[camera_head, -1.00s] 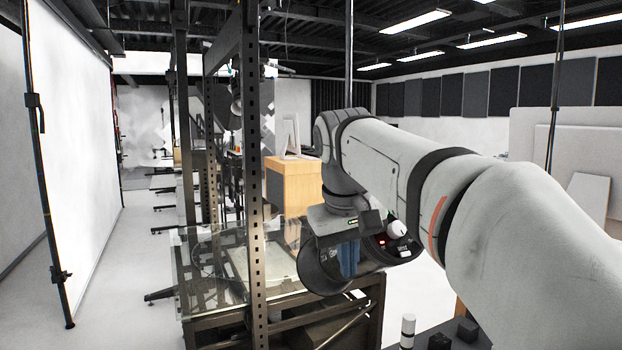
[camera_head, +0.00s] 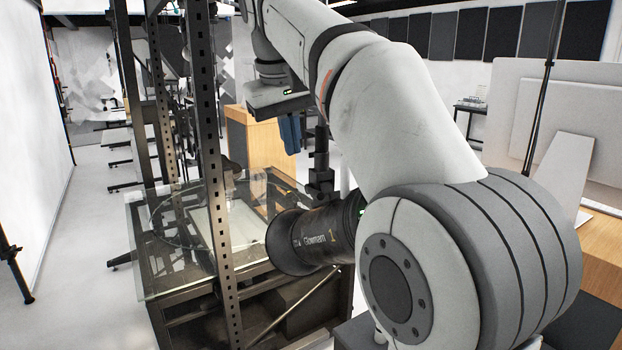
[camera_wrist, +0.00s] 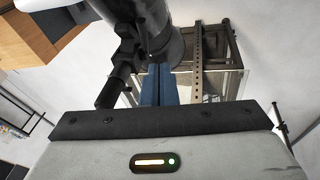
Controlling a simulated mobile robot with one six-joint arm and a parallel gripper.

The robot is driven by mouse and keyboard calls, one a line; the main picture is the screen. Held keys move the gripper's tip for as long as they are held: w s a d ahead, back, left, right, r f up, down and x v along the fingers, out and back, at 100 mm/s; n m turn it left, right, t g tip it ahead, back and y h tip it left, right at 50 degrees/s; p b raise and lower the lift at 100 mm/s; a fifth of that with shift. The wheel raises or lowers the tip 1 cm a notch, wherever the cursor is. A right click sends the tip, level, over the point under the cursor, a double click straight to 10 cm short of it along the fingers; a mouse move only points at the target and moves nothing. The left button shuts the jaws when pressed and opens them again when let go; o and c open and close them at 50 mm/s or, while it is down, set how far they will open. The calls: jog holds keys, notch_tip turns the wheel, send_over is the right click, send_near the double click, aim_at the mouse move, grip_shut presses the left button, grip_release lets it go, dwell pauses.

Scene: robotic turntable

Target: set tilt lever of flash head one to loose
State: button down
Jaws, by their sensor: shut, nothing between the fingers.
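Flash head one (camera_head: 318,238), a dark cylinder with a flared front and a yellow 1 on its side, is in the middle of the head view. A black mount bracket (camera_head: 321,182) with a vertical post sits on top of it. In the wrist view the flash head (camera_wrist: 150,25) is at the top, with the bracket (camera_wrist: 125,62) just left of the fingers. I cannot make out the tilt lever or its setting. My gripper (camera_head: 291,150), with blue fingers, is shut and empty, left of the bracket and above the flash head in the picture. Its fingers (camera_wrist: 160,68) overlap the flash head's edge; contact cannot be told.
A glass-topped turntable (camera_head: 158,240) on a dark frame stands left of the flash head. A perforated steel upright (camera_head: 212,170) rises in front of it. A wooden cabinet (camera_head: 262,140) stands behind. My arm hides the flash head's rear.

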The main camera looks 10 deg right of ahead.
aim_at(314, 192)
jog(key=shift+w+d+f, duration=0.1)
jog(key=shift+d+f, duration=0.45)
jog(key=shift+f, duration=0.7)
jog(key=shift+w+d+f, duration=0.15)
jog(key=shift+d+f, duration=0.35)
jog(key=shift+f, duration=0.7)
jog(key=shift+w+d+f, duration=0.1)
jog(key=shift+d+f, duration=0.45)
jog(key=shift+f, duration=0.7)
jog(key=shift+a, duration=0.1)
